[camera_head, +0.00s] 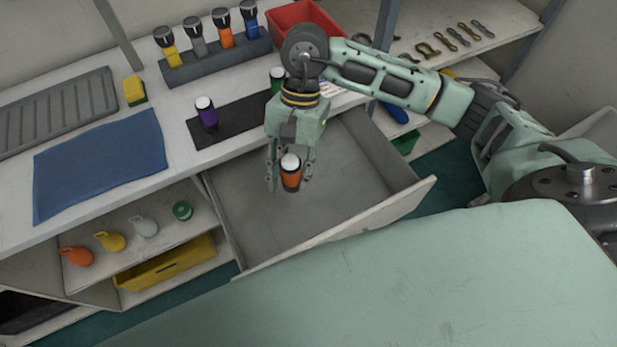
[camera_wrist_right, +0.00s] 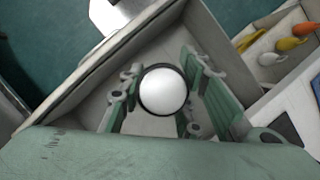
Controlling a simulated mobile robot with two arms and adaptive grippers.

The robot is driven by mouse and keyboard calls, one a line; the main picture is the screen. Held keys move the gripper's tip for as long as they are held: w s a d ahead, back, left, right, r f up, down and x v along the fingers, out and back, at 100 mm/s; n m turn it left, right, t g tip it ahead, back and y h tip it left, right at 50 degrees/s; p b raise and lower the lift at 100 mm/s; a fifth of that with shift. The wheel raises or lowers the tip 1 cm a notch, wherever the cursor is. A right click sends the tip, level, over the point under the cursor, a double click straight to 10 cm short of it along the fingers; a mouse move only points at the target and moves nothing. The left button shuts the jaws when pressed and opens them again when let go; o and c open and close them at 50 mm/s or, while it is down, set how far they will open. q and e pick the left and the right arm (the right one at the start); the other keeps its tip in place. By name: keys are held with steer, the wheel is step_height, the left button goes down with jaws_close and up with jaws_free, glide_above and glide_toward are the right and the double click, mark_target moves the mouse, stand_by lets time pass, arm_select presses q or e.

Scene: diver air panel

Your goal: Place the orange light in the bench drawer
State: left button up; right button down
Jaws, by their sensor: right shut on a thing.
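The orange light (camera_head: 290,177) is a short orange cylinder with a white domed top. My right gripper (camera_head: 289,180) is shut on it and holds it upright over the open bench drawer (camera_head: 245,205). In the right wrist view the light's white top (camera_wrist_right: 163,90) sits between the two fingers, with the drawer (camera_wrist_right: 100,62) around and below. I cannot tell how far the light is above the drawer floor. The part of the drawer that shows is empty. My left gripper is not in view.
A purple light (camera_head: 206,112) and a partly hidden green light (camera_head: 277,76) stand on a dark mat (camera_head: 235,122) behind the drawer. A rack (camera_head: 215,62) of flashlights, a red bin (camera_head: 290,15), a yellow sponge (camera_head: 134,90) and a blue cloth (camera_head: 100,165) are on the bench.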

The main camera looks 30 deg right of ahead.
step_height(320, 180, down, 15)
steer(key=a+m+t+y+b, duration=0.1)
steer(key=m+t+b, duration=0.2)
steer(key=m+b, duration=0.35)
steer(key=m+p, duration=0.2)
steer(key=p, duration=0.1)
glide_above(287, 230)
steer(key=d, duration=0.2)
step_height(287, 230, down, 10)
steer(key=shift+a+f, duration=0.1)
steer(key=shift+a, duration=0.05)
steer(key=shift+f, duration=0.3)
steer(key=shift+f, duration=0.15)
steer(key=c, duration=1.3)
jaws_free()
